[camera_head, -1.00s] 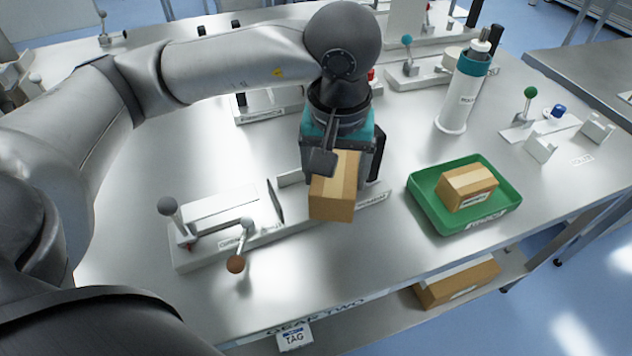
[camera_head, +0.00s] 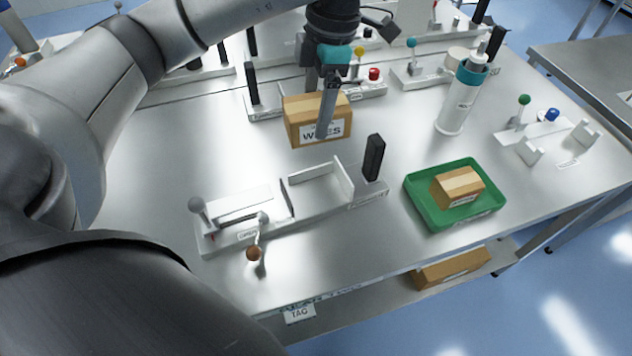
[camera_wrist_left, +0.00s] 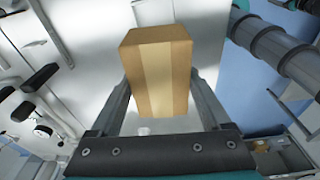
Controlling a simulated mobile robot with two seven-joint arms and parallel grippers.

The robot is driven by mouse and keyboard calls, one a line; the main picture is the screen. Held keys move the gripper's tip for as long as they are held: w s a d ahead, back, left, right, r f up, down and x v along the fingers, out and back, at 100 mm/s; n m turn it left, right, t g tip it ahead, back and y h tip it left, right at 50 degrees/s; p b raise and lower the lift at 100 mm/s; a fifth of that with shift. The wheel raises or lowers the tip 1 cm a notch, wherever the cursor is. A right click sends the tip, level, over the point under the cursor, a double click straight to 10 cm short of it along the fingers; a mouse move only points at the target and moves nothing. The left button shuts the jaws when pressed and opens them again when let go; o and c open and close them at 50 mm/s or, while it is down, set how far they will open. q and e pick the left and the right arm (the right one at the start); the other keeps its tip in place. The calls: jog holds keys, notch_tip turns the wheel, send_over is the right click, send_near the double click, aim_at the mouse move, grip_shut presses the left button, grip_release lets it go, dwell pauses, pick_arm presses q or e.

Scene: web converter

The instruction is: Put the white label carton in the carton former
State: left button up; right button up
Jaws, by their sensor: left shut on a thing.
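A brown carton with a white label reading "WIPES" (camera_head: 303,130) hangs from my left gripper (camera_head: 325,112). One finger lies across the carton's front; the other is mostly hidden behind it. In the left wrist view the carton (camera_wrist_left: 160,75) is between both fingers, with a pale tape strip down its face. The carton is above the table, behind a low fixture with upright plates that looks like the carton former (camera_head: 325,180). The fixture's bed between the plates looks empty. Its label is too small to read surely. My right gripper is not in view.
A black post (camera_head: 374,158) stands at the fixture's right end. A lever with a brown knob (camera_head: 254,252) is at its front left. A green tray (camera_head: 420,205) holds another carton (camera_head: 455,187). A white cylinder with a teal band (camera_head: 458,100) stands behind it. The table left of the fixture is bare.

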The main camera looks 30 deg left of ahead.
pick_arm(q)
jog(key=shift+f, duration=0.25)
jog(key=shift+f+b, duration=0.7)
jog(key=shift+f, duration=9.05)
jog(key=shift+f, duration=0.1)
jog(key=o, duration=1.3)
